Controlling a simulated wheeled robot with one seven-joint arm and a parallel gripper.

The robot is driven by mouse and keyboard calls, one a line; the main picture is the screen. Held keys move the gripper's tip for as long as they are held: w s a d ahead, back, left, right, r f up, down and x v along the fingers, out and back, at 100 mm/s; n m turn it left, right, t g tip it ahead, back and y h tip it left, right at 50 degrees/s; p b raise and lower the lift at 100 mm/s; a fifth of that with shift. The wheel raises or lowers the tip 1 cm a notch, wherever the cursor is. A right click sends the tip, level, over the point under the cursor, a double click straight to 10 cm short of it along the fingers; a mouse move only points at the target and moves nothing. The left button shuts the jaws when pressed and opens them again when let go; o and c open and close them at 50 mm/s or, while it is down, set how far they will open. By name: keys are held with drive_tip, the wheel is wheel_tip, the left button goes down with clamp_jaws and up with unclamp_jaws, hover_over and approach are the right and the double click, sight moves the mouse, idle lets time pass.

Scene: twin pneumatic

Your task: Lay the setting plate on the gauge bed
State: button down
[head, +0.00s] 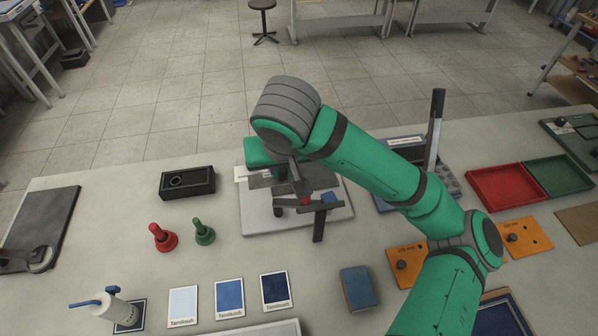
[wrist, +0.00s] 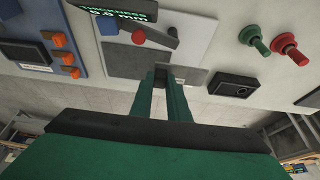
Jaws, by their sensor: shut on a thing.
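The gauge stand shows in the head view as a white base (head: 262,222) with dark parts and a red tip, partly hidden by my arm. In the wrist view the gauge bed (wrist: 120,66) is a flat grey slab on that base, below a display with green digits. My gripper (wrist: 172,78) is shut on a thin grey plate, the setting plate (wrist: 197,77), at the bed's edge. Whether the plate touches the bed I cannot tell. In the head view the green gripper body is over the far side of the stand; its fingertips are hard to make out.
A black block with a round recess (head: 203,181) and red (head: 162,238) and green (head: 204,232) handled pieces stand left of the stand. Several blue sample cards lie in front. A blue book-like block (head: 359,288) lies front right. Red (head: 506,188) and green trays lie right.

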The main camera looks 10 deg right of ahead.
drive_tip(key=w+d+f, duration=0.2)
drive_tip(key=w+f, duration=0.1)
drive_tip(key=w+d+f, duration=0.6)
drive_tip(key=shift+w, duration=0.4)
drive_tip(key=shift+w+d+f, duration=0.1)
drive_tip(key=shift+w+f, duration=0.05)
drive_tip(key=shift+f, duration=0.1)
drive_tip(key=shift+w+d+f, duration=0.1)
drive_tip(key=shift+w+f, duration=0.1)
drive_tip(key=shift+f, duration=1.55)
drive_tip(key=shift+f, duration=0.1)
drive_tip(key=c, duration=1.7)
unclamp_jaws()
drive_tip(key=v, duration=1.2)
